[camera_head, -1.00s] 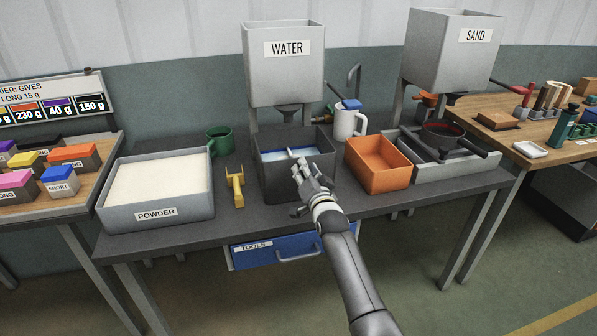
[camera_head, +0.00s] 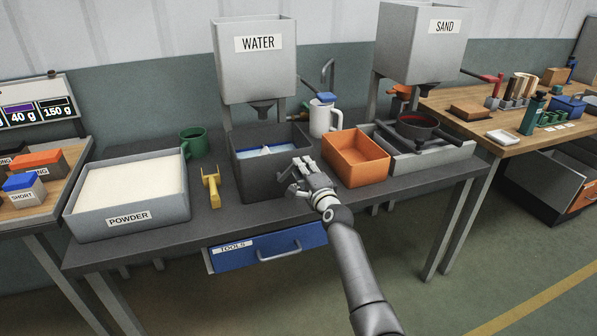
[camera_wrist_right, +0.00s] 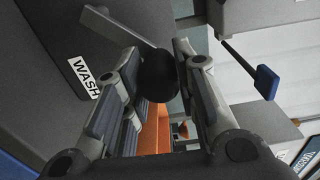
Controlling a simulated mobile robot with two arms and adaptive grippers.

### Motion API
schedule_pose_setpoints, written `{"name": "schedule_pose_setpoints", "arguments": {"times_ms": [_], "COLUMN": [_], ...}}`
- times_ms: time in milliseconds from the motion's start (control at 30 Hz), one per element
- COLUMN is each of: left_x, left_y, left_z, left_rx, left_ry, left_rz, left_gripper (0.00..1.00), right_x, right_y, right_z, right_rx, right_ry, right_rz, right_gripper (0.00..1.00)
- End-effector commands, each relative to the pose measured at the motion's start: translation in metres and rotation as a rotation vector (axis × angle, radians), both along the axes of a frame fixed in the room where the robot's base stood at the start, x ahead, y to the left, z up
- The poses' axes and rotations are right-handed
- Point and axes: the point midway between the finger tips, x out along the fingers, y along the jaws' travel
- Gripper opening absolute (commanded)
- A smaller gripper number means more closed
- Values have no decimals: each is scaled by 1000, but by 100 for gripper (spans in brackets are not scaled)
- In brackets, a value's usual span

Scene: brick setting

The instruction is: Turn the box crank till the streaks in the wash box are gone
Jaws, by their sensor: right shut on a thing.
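The dark grey wash box (camera_head: 262,188) stands on the bench under the water tank. Pale liquid with white and blue shapes (camera_head: 266,151) shows inside; I cannot tell streaks from moving parts. In the right wrist view the box wall with its WASH label (camera_wrist_right: 84,77) is at the left. A grey crank arm (camera_wrist_right: 118,26) reaches to a round black knob (camera_wrist_right: 158,76). My right gripper (camera_head: 303,172) is at the box's right front corner, shut on the crank knob, with its fingers on both sides of it. My left gripper is not in view.
An orange bin (camera_head: 357,174) stands close right of the gripper. A yellow scoop (camera_head: 211,188) and powder tray (camera_head: 130,196) are to the left. The water tank (camera_head: 255,75) hangs above. A blue-ended lever (camera_wrist_right: 267,82) shows in the right wrist view.

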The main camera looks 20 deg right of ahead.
Motion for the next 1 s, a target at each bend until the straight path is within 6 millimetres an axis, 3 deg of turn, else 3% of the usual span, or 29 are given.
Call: {"name": "schedule_pose_setpoints", "arguments": {"times_ms": [300,900,933,1000], "left_x": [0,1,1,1], "left_y": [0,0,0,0], "left_z": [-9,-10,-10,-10], "left_rx": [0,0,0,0], "left_ry": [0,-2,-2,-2], "left_rz": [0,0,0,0], "left_gripper": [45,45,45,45], "right_x": [0,0,0,0], "right_y": [-9,-10,-10,-9], "right_z": [-8,-10,-10,-10], "right_rx": [137,168,168,168], "right_ry": [2,4,5,5], "right_rz": [-4,-3,-3,-3], "right_gripper": [0,0,31,40]}}
